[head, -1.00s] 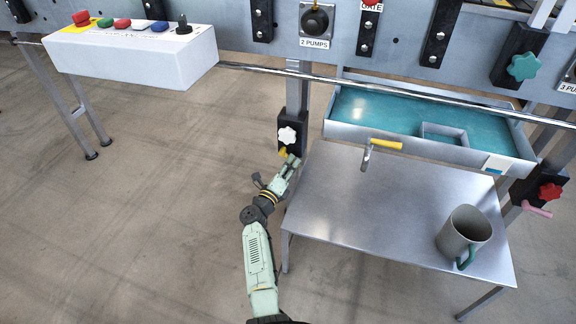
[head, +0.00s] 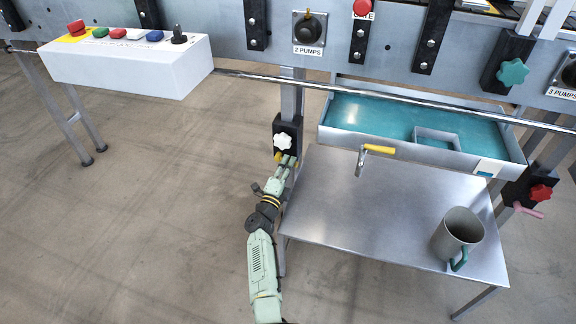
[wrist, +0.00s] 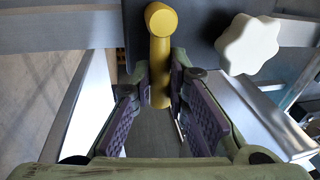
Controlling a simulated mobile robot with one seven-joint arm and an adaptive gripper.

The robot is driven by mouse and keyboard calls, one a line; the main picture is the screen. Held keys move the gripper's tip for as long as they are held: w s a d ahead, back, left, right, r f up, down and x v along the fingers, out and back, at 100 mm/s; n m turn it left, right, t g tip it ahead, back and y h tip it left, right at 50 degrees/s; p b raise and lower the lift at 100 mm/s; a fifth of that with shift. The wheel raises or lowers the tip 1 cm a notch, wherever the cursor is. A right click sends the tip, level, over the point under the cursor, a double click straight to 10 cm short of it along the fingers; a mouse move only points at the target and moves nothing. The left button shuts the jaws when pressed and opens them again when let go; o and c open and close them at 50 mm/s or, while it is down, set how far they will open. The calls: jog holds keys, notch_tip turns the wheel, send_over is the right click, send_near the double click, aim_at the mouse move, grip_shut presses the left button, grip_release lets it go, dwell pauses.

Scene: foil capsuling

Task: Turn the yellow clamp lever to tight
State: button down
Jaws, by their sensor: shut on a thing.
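The yellow clamp lever (head: 278,157) sticks out low on a black clamp block (head: 288,126) on an upright post, below a white star knob (head: 283,141). In the wrist view the lever (wrist: 160,50) shows its round end at the top and its shaft running down between the fingers. My gripper (head: 287,161) is shut on the lever, with one finger on each side of it in the wrist view (wrist: 160,82). The fingers hide part of the lever in the head view. The white knob (wrist: 247,44) is just right of the fingers in the wrist view.
A metal table (head: 340,220) stands close to the right of my arm and bears a grey mug (head: 458,232). A yellow-handled tap (head: 378,149) is above it, before a teal-floored tray (head: 375,115). A rail (head: 390,92) runs above. The floor at left is clear.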

dwell(0.3)
jog(key=c, duration=1.5)
grip_release()
jog(key=shift+c, duration=0.2)
